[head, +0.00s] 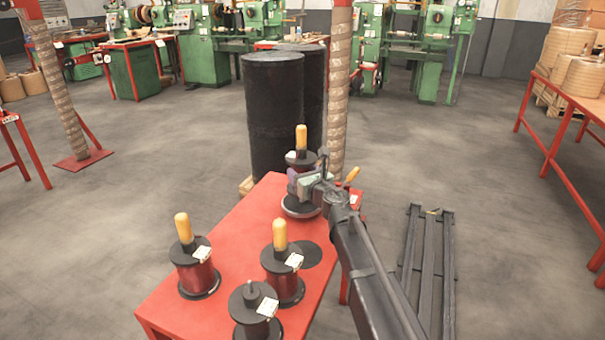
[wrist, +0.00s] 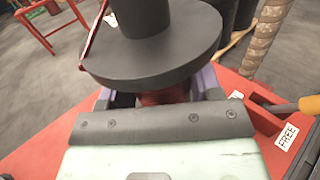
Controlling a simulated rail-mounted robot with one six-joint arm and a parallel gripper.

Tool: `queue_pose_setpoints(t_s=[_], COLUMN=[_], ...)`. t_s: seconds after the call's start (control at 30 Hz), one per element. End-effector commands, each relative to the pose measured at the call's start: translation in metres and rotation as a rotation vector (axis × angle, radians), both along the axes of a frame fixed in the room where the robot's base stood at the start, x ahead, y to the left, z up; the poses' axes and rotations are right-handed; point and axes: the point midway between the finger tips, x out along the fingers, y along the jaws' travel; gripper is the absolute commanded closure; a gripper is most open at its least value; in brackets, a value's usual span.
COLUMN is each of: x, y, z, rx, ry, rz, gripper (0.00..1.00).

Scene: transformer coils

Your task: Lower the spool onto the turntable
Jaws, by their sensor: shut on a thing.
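My gripper (head: 303,184) is shut on a spool (head: 301,158) at the far end of the red table. The spool stands upright, with a dark upper flange and a yellow handle on top. In the wrist view the spool's dark flange (wrist: 150,65) fills the upper middle, with a strip of red winding just below it between the jaws. A round, grey-rimmed disc, apparently the turntable (head: 299,211), shows directly under the spool. My gripper hides part of the spool's lower side, and I cannot tell whether spool and disc touch.
Several other spools, one of them the left one (head: 196,272), stand on the red table (head: 235,225). A flat dark disc (head: 310,256) lies bare there. A yellow-handled tool (wrist: 308,104) and a FREE label (wrist: 287,137) are right of the gripper. Black drums (head: 274,115) and a wrapped post (head: 340,90) stand behind.

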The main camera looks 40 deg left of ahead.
Motion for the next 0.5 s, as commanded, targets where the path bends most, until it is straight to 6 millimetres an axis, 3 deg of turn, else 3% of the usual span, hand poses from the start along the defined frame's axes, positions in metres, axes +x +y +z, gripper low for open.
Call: queue_pose_setpoints(t_s=[0.03,0.13,0.5], x=[0.000,0.000,0.000], y=[0.000,0.000,0.000], z=[-0.014,-0.023,-0.024], rx=[0.000,0.000,0.000], ry=[0.000,0.000,0.000], rz=[0.000,0.000,-0.001], gripper=[0.69,0.69,0.69])
